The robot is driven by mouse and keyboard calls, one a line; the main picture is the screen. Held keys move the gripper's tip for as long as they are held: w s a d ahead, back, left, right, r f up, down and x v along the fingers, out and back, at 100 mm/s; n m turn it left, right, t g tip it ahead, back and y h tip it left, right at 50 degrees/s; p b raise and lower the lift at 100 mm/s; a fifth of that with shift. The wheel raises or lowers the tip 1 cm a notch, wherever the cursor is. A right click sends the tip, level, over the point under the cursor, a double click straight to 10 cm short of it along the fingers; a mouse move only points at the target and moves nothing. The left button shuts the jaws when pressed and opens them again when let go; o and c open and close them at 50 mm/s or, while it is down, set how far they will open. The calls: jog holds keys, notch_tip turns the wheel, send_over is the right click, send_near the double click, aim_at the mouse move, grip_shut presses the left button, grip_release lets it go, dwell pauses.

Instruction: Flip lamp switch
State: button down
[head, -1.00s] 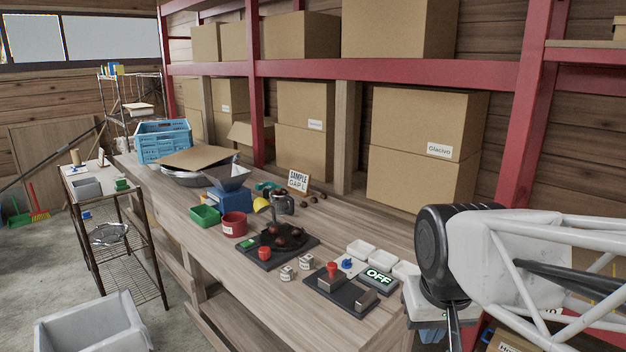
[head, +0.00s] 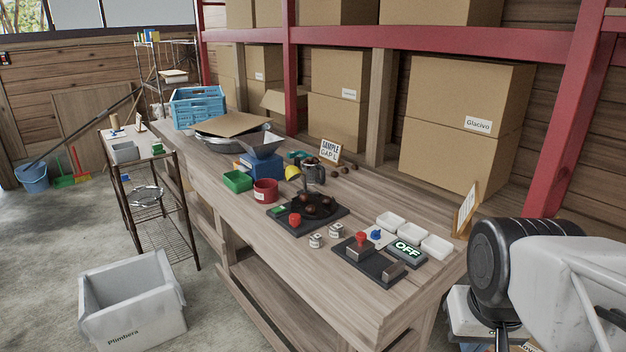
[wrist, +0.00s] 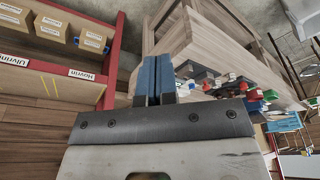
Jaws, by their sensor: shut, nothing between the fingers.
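A dark sign box reading "OFF" (head: 408,250) in lit letters lies near the right end of the wooden workbench (head: 330,275). Beside it is a dark base (head: 376,266) with a red-topped knob (head: 361,239) and grey blocks. Another dark base (head: 330,221) to its left carries brown round pieces and a red button (head: 295,219). I cannot tell which part is the lamp switch. In the wrist view my gripper (wrist: 155,62) has its blue fingers together, empty and apart from the bench items. In the head view only my arm shows, at the lower right; the fingertips are hidden.
Small white trays (head: 437,247) sit behind the OFF box. A red mug (head: 265,191), green bin (head: 237,181) and blue crate (head: 199,107) stand further left. Cardboard boxes (head: 466,114) fill the shelf behind. A grey bin (head: 132,310) is on the floor.

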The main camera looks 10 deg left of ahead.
jog(key=w+a+r+m, duration=0.15)
jog(key=w+r, duration=0.25)
jog(key=w, duration=0.5)
jog(key=w+a+r+m, duration=0.1)
jog(key=w+a+r, duration=0.25)
jog(key=w, duration=0.65)
jog(key=m+g, duration=0.3)
jog(key=m, duration=0.3)
send_over(283, 208)
notch_tip(283, 208, down, 13)
jog(key=shift+a+f, duration=0.1)
notch_tip(283, 208, down, 14)
jog(key=shift+r, duration=0.1)
dwell(0.4)
